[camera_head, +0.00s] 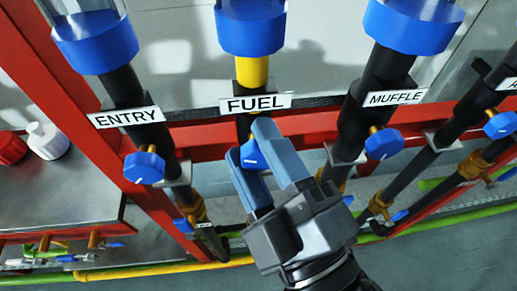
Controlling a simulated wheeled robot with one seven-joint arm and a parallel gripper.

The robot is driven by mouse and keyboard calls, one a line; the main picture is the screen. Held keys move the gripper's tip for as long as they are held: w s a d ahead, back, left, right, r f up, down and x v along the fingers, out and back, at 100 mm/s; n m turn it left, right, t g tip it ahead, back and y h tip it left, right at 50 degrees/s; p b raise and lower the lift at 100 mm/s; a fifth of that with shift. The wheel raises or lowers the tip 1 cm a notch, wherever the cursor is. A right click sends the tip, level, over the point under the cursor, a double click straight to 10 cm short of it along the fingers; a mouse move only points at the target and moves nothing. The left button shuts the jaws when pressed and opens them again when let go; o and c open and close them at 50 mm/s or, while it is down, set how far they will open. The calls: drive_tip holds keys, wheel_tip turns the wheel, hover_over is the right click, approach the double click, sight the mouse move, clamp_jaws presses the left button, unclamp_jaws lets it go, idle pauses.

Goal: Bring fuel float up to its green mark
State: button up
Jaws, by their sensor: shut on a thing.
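The FUEL label (255,103) marks the middle pipe, which has a yellow section (252,71) below a blue collar (250,30). My gripper (258,148) reaches up from the bottom and is shut on the blue knob (250,156) of the FUEL line, one finger on each side. The knob is partly hidden between the fingers; a white line shows on it. The clear tube above the collar is cut off at the top edge, so the float and the green mark are not in view.
The ENTRY knob (144,167) is to the left and the MUFFLE knob (384,143) to the right, each on a dark pipe. A red frame rail (205,136) runs behind. White and red caps (47,141) stand on a metal table (60,195) at left.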

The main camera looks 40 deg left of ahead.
drive_tip(key=shift+s+n, duration=0.1)
drive_tip(key=shift+n, duration=0.3)
drive_tip(key=o, duration=1)
drive_tip(key=shift+s+d+f+b, duration=0.1)
drive_tip(key=shift+d+f+b, duration=0.2)
drive_tip(key=shift+d, duration=0.3)
drive_tip(key=shift+r+b+v, duration=0.2)
drive_tip(key=shift+b+v, duration=0.85)
drive_tip(key=shift+v, duration=2.2)
